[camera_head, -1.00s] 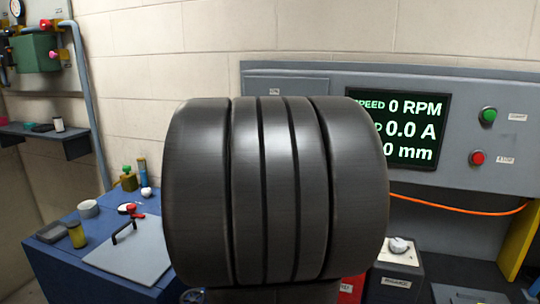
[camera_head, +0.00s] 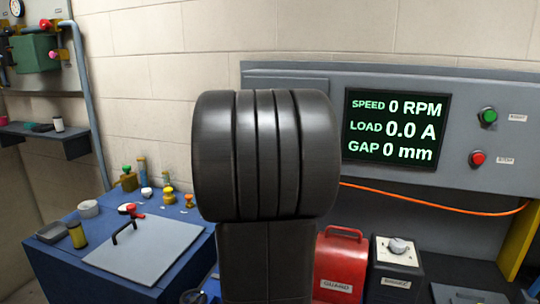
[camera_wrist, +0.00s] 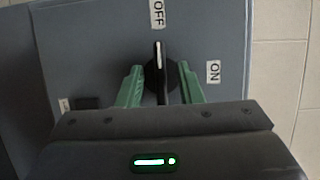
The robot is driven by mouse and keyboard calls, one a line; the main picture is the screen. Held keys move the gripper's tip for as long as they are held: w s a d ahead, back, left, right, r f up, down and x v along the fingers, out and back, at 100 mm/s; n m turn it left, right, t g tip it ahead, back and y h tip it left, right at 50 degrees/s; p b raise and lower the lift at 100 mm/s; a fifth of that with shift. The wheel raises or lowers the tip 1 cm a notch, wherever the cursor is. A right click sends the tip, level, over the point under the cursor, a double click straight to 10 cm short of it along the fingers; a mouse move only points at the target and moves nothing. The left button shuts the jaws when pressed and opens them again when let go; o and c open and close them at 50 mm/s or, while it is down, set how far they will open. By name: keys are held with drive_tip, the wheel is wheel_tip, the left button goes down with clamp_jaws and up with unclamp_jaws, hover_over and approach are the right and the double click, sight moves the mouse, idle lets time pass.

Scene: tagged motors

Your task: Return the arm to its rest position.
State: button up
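My gripper (camera_wrist: 160,74) shows in the wrist view, with two green fingers spread apart and nothing held between them. A black rotary switch (camera_wrist: 157,52) on a grey-blue panel lies beyond, in line with the gap between the fingertips. Its pointer with a white line points up toward the OFF label (camera_wrist: 157,14). The ON label (camera_wrist: 213,72) is to its right. I cannot tell the exact distance from fingertips to switch. In the head view, my dark arm (camera_head: 265,155) stands in the middle; the gripper is hidden there.
A blue bench (camera_head: 60,262) with a grey plate (camera_head: 165,248) and several small items stands at left. A red guard (camera_head: 340,262) and a box with a knob (camera_head: 396,268) stand at right. A grey console holds a screen (camera_head: 395,130) reading 0 RPM, 0.0 A, 0 mm.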

drive_tip(key=s+d, duration=0.1)
drive_tip(key=s, duration=1.3)
drive_tip(key=w+a+m+t+h+b, duration=0.1)
drive_tip(key=w+m+b, duration=0.6)
drive_tip(key=w, duration=0.7)
drive_tip(key=shift+t+b, duration=0.7)
drive_tip(key=shift+b, duration=0.25)
